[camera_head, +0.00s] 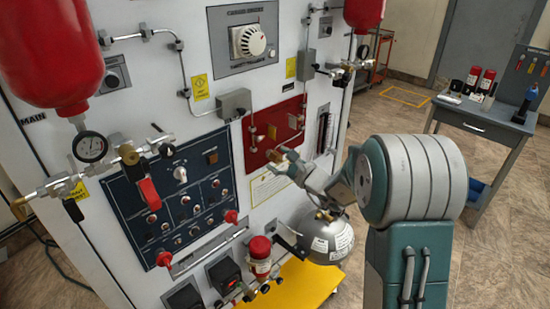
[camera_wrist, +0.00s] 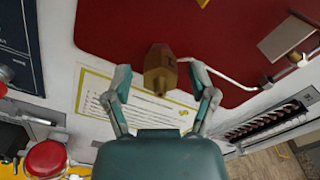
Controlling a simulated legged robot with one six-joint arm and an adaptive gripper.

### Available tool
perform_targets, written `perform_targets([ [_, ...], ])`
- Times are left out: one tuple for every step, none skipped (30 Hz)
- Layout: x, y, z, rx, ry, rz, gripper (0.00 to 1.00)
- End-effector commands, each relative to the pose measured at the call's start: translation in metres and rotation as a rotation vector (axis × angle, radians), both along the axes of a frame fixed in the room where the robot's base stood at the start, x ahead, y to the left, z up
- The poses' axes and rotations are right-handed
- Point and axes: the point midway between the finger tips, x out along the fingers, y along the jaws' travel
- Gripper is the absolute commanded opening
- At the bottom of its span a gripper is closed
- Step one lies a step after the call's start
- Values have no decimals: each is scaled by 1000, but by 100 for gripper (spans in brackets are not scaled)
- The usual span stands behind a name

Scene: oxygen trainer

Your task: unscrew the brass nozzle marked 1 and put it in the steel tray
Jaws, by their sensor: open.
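The brass nozzle (camera_wrist: 160,70) sticks out in front of the red panel (camera_wrist: 130,25) in the wrist view, with a dark mark on its side that I cannot read for sure. My gripper (camera_wrist: 160,76) is open, with one finger on each side of the nozzle and a visible gap on both sides. In the head view my gripper (camera_head: 287,160) is close to the lower part of the red panel (camera_head: 262,135), and the nozzle is hard to make out there. I cannot make out a steel tray in either view.
A grey side table (camera_head: 480,123) with bottles and tools stands at the back right. A grey round tank (camera_head: 328,240) is below my arm. Red cylinders, a gauge (camera_head: 90,147) and a blue switch panel (camera_head: 170,195) fill the left.

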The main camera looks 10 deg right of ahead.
Motion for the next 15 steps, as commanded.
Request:
perform_targets([
  [0, 0, 0, 0, 0, 0, 73],
  [0, 0, 0, 0, 0, 0, 73],
  [0, 0, 0, 0, 0, 0, 64],
  [0, 0, 0, 0, 0, 0, 51],
  [0, 0, 0, 0, 0, 0, 38],
  [0, 0, 0, 0, 0, 0, 20],
  [0, 0, 0, 0, 0, 0, 6],
  [0, 0, 0, -1, -1, 0, 0],
  [0, 0, 0, -1, -1, 0, 0],
  [0, 0, 0, -1, -1, 0, 0],
  [0, 0, 0, -1, -1, 0, 0],
  [0, 0, 0, -1, -1, 0, 0],
  [0, 0, 0, -5, -3, 0, 0],
  [0, 0, 0, -15, -10, 0, 0],
  [0, 0, 0, -37, -24, 0, 0],
])
